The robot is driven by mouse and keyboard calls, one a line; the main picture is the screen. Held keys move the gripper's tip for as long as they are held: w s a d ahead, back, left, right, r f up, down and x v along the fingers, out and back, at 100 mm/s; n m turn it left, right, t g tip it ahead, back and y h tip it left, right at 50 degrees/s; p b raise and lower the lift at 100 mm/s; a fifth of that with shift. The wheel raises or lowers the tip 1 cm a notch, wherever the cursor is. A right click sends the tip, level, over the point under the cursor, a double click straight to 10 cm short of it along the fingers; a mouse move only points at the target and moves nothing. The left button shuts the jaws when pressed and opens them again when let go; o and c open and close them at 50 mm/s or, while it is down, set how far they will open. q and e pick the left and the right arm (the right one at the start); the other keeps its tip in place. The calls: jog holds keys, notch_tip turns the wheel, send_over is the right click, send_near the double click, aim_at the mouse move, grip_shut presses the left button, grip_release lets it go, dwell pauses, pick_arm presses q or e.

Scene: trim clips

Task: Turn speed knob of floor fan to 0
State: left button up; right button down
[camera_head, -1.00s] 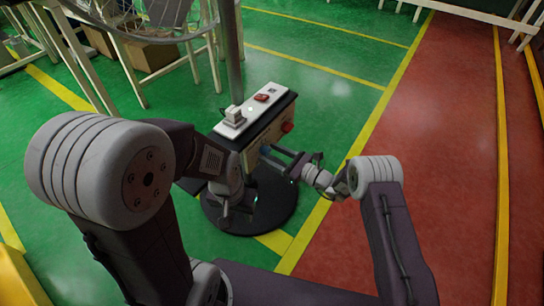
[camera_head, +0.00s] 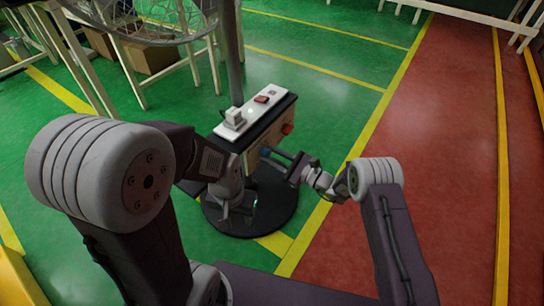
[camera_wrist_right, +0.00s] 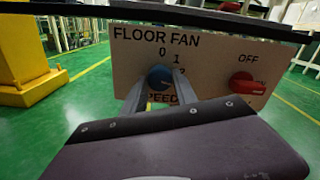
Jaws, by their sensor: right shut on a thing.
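The floor fan's control box (camera_head: 262,140) stands on a post above a round black base. In the right wrist view its front panel (camera_wrist_right: 215,60) reads FLOOR FAN, with 0 and I above the blue speed knob (camera_wrist_right: 159,77) and a partly covered SPEED label below. My right gripper (camera_wrist_right: 160,84) is shut on the blue knob, one finger on each side. Which mark the knob points to I cannot tell. In the head view my right gripper (camera_head: 268,155) reaches the panel from the right. My left gripper (camera_head: 236,208) hangs low in front of the box; its jaws are unclear.
A red knob (camera_wrist_right: 248,84) sits right of the blue one, by the OFF label. A white strip with a plug and red switch (camera_head: 262,99) lies on top of the box. The fan cage (camera_head: 140,15) is above left.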

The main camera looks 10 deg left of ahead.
jog(key=n, duration=0.5)
jog(key=shift+n+b, duration=0.3)
jog(key=shift+b, duration=0.05)
jog(key=n+b, duration=0.1)
jog(key=n, duration=0.4)
jog(key=shift+f, duration=0.1)
jog(key=n+b, duration=0.2)
jog(key=n, duration=0.2)
jog(key=shift+n+b, duration=0.3)
jog(key=shift+n, duration=0.1)
jog(key=n+b, duration=0.2)
jog(key=n, duration=0.1)
jog(key=shift+n+b, duration=0.75)
jog(key=shift+n, duration=0.15)
jog(key=c, duration=1)
grip_release()
jog(key=shift+r, duration=0.2)
jog(key=shift+d, duration=0.1)
